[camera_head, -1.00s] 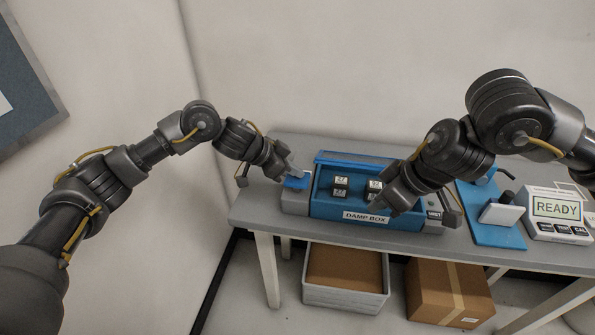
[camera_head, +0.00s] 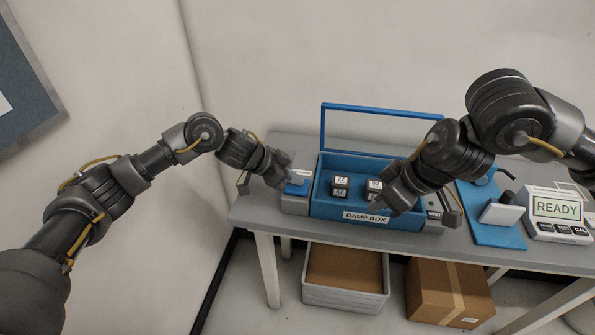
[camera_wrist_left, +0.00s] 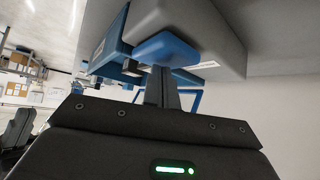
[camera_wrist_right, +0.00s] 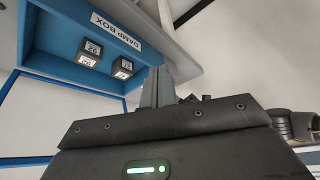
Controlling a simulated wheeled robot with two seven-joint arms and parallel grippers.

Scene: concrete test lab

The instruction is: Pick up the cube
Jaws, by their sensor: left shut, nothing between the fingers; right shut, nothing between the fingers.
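Two dark cubes with white number labels sit inside the blue damp box (camera_head: 365,216). The left cube (camera_head: 340,192) and the right cube (camera_head: 372,194) stand side by side with a gap. In the right wrist view the cubes (camera_wrist_right: 90,57) show inside the box. My left gripper (camera_head: 290,178) is shut and empty at the box's left end, by a blue pad (camera_wrist_left: 165,50); I cannot tell if it touches. My right gripper (camera_head: 377,207) is shut and empty at the box's front right, close to the right cube and partly overlapping it in view.
The box's blue-framed lid (camera_head: 382,108) stands raised behind it. Right on the grey table (camera_head: 262,213) are a blue stand (camera_head: 490,234) and a device reading READY (camera_head: 557,208). A grey bin (camera_head: 345,300) and a cardboard carton (camera_head: 447,292) are under the table.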

